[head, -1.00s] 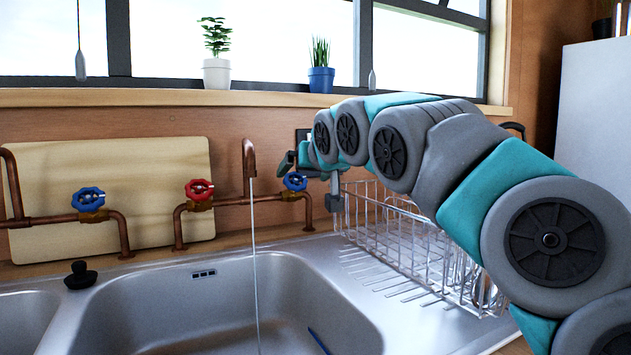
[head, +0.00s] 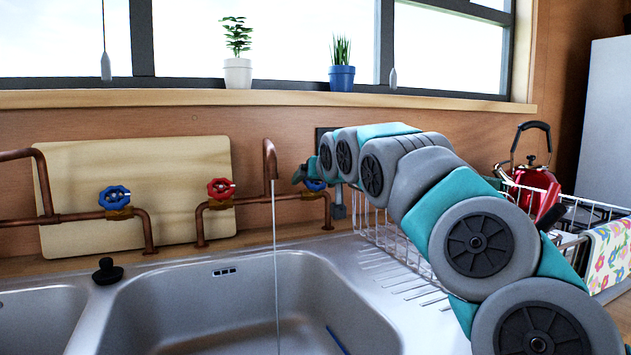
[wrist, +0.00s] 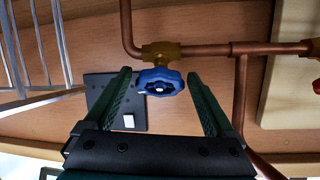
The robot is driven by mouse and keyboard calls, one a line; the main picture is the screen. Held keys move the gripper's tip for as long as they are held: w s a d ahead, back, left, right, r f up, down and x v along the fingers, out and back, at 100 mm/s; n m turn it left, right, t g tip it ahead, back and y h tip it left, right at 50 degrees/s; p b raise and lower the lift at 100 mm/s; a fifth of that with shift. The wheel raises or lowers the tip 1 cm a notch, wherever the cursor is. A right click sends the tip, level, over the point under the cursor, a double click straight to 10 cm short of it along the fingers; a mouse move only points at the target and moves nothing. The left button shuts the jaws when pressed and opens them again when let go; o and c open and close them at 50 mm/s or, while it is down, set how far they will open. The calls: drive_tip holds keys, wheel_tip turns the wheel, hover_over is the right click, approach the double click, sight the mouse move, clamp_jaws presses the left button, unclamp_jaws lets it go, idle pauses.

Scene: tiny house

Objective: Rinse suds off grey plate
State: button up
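My gripper (wrist: 158,76) is open, with one finger on each side of the blue valve handle (wrist: 161,88) in the wrist view. I cannot tell whether the fingers touch it. In the head view the gripper (head: 302,175) partly covers this blue handle (head: 316,185), right of the tap. The copper tap (head: 269,160) runs a thin stream of water (head: 276,270) into the sink (head: 200,310). A red valve handle (head: 221,188) sits left of the tap. I see no grey plate; the lower part of the basin is out of view.
A wire dish rack (head: 400,238) stands right of the sink, partly behind my arm. A red kettle (head: 535,188) and a flowered cloth (head: 610,255) are at the right. Another blue valve (head: 115,197) and a black plug (head: 107,271) are at the left. A blue strip (head: 338,340) shows in the basin.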

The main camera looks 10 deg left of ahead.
drive_tip(key=c, duration=1.2)
drive_tip(key=shift+n+g+y, duration=0.5)
drive_tip(key=shift+n+y, duration=0.3)
drive_tip(key=shift+n, duration=1)
drive_tip(key=o, duration=1.4)
drive_tip(key=b+v, duration=0.1)
drive_tip(key=v, duration=0.6)
drive_tip(key=shift+s+d+r, duration=0.15)
drive_tip(key=shift+s+d, duration=0.1)
drive_tip(key=shift+s, duration=0.05)
